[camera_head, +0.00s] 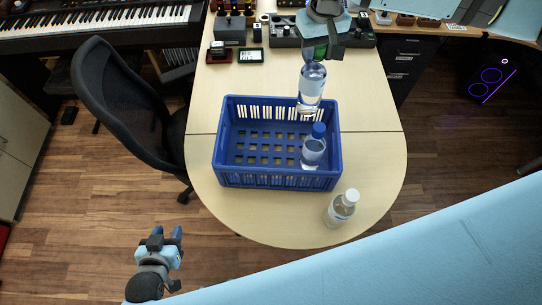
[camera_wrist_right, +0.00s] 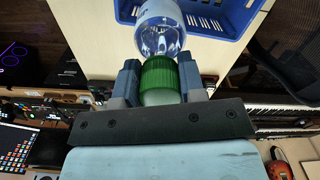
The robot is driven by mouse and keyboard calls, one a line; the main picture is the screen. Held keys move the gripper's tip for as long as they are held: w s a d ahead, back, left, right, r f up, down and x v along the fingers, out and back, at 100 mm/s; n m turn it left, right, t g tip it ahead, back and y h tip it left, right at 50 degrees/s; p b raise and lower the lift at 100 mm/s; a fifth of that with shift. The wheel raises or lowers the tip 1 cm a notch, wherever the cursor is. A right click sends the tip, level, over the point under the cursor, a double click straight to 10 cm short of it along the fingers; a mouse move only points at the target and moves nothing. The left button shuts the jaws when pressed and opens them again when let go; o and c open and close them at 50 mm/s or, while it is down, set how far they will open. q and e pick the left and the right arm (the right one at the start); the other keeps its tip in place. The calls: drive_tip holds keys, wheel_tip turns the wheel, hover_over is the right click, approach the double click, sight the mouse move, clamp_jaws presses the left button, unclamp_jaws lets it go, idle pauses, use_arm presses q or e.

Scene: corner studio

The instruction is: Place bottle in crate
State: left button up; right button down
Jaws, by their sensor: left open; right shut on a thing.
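My right gripper (camera_head: 322,48) is shut on the green cap of a clear bottle (camera_head: 311,84). The bottle hangs cap up, its lower end overlapping the back right rim of the blue crate (camera_head: 230,172) in the head view. In the right wrist view the gripper (camera_wrist_right: 160,80) pinches the green cap, with the bottle body (camera_wrist_right: 158,32) beyond it and the crate (camera_wrist_right: 226,18) at the top. A blue-capped bottle (camera_head: 314,150) is in the crate's right part. A white-capped bottle (camera_head: 340,210) is on the table outside. My left gripper (camera_head: 165,242) is open and empty.
The crate stands on a rounded light wooden table (camera_head: 375,150). Small devices (camera_head: 228,30) line the table's back. A black office chair (camera_head: 115,95) is at the left, with a keyboard (camera_head: 95,20) behind it. The table right of the crate is clear.

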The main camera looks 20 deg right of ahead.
drive_tip(key=s+a+n+b, duration=0.15)
drive_tip(key=s+a, duration=0.25)
drive_tip(key=a, duration=0.5)
wheel_tip(320, 180, down, 20)
drive_tip(key=shift+w+b, duration=0.25)
drive_tip(key=shift+b, duration=0.2)
drive_tip(key=shift+a, duration=0.15)
drive_tip(key=c, duration=0.7)
unclamp_jaws()
drive_tip(key=shift+f, duration=0.15)
wheel_tip(320, 180, up, 12)
drive_tip(key=shift+r, duration=0.15)
